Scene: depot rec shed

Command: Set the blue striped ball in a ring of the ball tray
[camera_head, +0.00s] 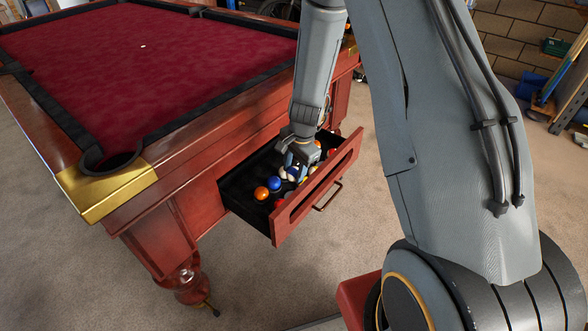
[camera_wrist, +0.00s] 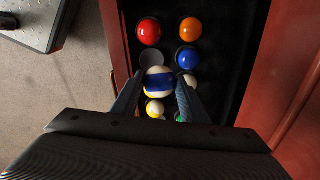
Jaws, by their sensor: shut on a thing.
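My gripper (camera_wrist: 158,88) is shut on the blue striped ball (camera_wrist: 159,76), white with a broad blue band, between its two fingers. In the head view, my gripper (camera_head: 296,163) reaches into the open drawer and the ball is partly hidden. The black ball tray (camera_wrist: 168,43) lies in the drawer. An empty ring (camera_wrist: 151,57) shows just beyond the held ball, which overlaps its near edge in the wrist view. I cannot tell how high the ball is above the tray.
A red ball (camera_wrist: 149,32), an orange ball (camera_wrist: 190,28) and a blue ball (camera_wrist: 186,58) sit around the empty ring. A yellow striped ball (camera_wrist: 155,109) is close to my fingers. The drawer front (camera_head: 318,190) and pool table (camera_head: 190,190) flank the tray.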

